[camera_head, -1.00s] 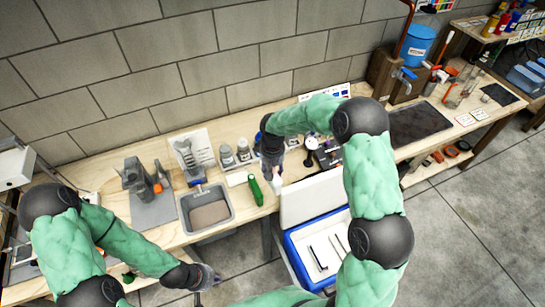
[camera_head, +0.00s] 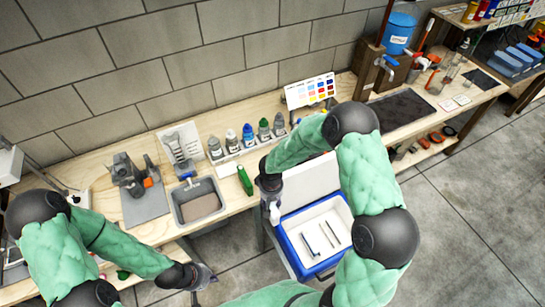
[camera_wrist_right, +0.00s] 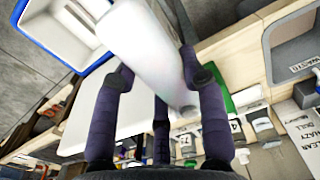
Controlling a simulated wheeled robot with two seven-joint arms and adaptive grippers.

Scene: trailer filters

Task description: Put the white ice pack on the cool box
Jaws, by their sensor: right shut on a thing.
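My right gripper (camera_head: 270,204) is shut on the white ice pack (camera_head: 274,216), just left of the cool box. In the right wrist view the ice pack (camera_wrist_right: 145,45) sits between the fingers of the right gripper (camera_wrist_right: 160,80), and much of it fills the top middle. The blue cool box (camera_head: 290,250) stands on the floor in front of the bench, its white lid (camera_head: 312,184) raised. Its white inside holds a few thin dark and white strips. Its blue rim (camera_wrist_right: 55,60) shows in the wrist view. My left gripper (camera_head: 203,277) is low at the front left, its fingers too small to judge.
The wooden bench (camera_head: 230,205) holds a grey tray (camera_head: 199,202), a green object (camera_head: 245,180), several bottles (camera_head: 248,135) in a row and a colour chart (camera_head: 310,91). The raised lid stands between the bench and the box opening. The grey floor at right is clear.

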